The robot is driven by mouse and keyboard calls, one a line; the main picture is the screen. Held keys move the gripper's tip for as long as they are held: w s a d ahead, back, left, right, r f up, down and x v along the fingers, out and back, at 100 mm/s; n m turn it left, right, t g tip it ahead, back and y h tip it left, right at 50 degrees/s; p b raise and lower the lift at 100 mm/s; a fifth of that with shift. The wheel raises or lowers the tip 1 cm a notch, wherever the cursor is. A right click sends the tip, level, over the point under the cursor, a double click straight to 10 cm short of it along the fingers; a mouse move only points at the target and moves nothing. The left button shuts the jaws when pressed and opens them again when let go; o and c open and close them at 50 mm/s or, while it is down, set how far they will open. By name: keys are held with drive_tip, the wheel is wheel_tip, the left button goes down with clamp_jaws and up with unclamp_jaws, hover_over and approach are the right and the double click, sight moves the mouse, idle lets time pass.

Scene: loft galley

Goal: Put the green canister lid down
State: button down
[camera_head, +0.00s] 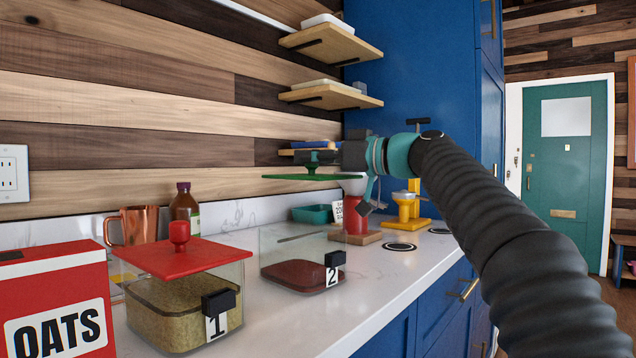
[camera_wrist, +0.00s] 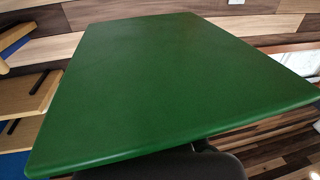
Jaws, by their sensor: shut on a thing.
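The green canister lid (camera_head: 290,177) is a flat green plate held in the air above canister 2 (camera_head: 273,247). My gripper (camera_head: 322,159) is shut on the lid, at the knob on its upper side. In the wrist view the green lid (camera_wrist: 165,85) fills most of the picture and hides what lies behind it. Canister 2 is clear, open at the top and holds something reddish-brown low inside. The lid is well apart from the canister's rim and looks about level.
Canister 1 (camera_head: 170,315) has a red lid (camera_head: 180,258) on top. A red oats box (camera_head: 55,310), copper mug (camera_head: 133,226) and brown bottle (camera_head: 184,205) stand at left. White counter (camera_head: 300,325) is bare in front.

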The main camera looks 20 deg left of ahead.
drive_tip(key=w+d+r+m+t+h, duration=0.1)
drive_tip(key=w+d+m+t+h, duration=0.25)
drive_tip(key=d+t, duration=0.45)
drive_tip(key=w+d+r+m+t+h, duration=0.25)
drive_tip(key=w+d+m, duration=0.25)
drive_tip(key=d, duration=0.7)
drive_tip(key=w+a+f, duration=0.1)
drive_tip(key=a+f, duration=1)
drive_tip(key=shift+w+f+h, duration=0.2)
drive_tip(key=shift+w+h, duration=0.1)
drive_tip(key=shift+h, duration=0.1)
drive_tip(key=shift+a+f+t+b, duration=0.1)
drive_tip(key=shift+f+t+b, duration=0.15)
drive_tip(key=shift+f+b, duration=0.65)
drive_tip(key=shift+r, duration=0.3)
drive_tip(key=c, duration=1)
unclamp_jaws()
drive_tip(key=shift+o, duration=0.2)
